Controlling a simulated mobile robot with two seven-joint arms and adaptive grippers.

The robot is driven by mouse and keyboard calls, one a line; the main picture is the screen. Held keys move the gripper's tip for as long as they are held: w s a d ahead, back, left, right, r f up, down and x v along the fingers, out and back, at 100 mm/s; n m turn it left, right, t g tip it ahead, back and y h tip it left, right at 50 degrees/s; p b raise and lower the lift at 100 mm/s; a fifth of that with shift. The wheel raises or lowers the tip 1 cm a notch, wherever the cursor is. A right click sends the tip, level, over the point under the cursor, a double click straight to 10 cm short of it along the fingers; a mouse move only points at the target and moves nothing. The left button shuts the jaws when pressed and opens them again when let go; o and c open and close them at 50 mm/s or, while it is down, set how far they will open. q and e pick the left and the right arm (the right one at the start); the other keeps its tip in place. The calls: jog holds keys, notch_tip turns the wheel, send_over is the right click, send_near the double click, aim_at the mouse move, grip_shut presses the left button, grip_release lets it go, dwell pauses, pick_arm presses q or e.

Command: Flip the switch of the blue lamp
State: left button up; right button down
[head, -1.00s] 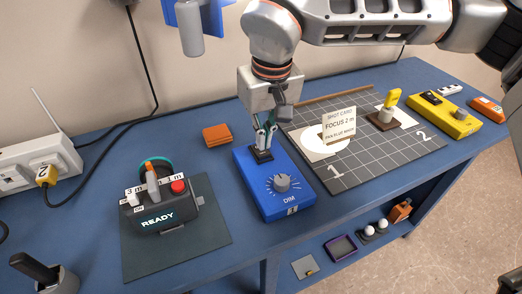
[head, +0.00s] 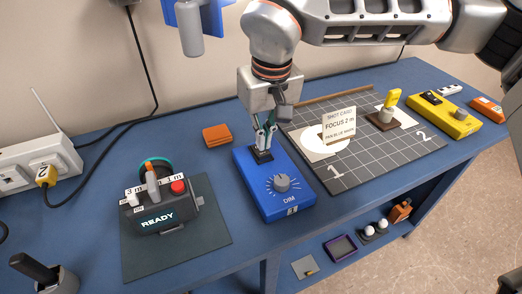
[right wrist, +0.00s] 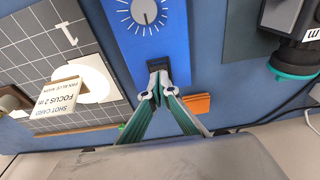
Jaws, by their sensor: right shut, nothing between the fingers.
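A blue box (head: 268,200) with a grey dial marked DIM stands on the blue table; it also shows in the right wrist view (right wrist: 178,40). A black rocker switch (head: 262,156) sits at its far end, and in the right wrist view the switch (right wrist: 154,62) is just beyond my fingertips. My right gripper (head: 264,137) points down at the switch with its fingers together and empty. The fingertips (right wrist: 157,86) are at or very near the switch and partly cover it; I cannot tell whether they touch.
A dark device reading READY (head: 158,216) stands on a mat to the left. Orange blocks (head: 216,135) lie left of my gripper. A grid board (head: 350,165) with a card (head: 339,126) is close on the right. A yellow box (head: 445,116) stands farther right.

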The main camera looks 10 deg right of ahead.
aim_at(264, 154)
pick_arm(q)
jog(key=shift+s+f, duration=0.15)
jog(key=shift+f, duration=0.2)
pick_arm(e)
jog(key=shift+f, duration=0.4)
jog(key=shift+f, duration=0.75)
dwell(0.3)
jog(key=shift+r+p, duration=0.4)
jog(key=shift+r, duration=0.65)
jog(key=shift+r+p, duration=1.9)
jog(key=shift+r, duration=0.65)
pick_arm(q)
jog(key=w+r+t, duration=0.1)
jog(key=w+r, duration=0.2)
jog(key=r, duration=0.5)
jog(key=shift+f, duration=0.15)
pick_arm(e)
jog(key=shift+f, duration=0.1)
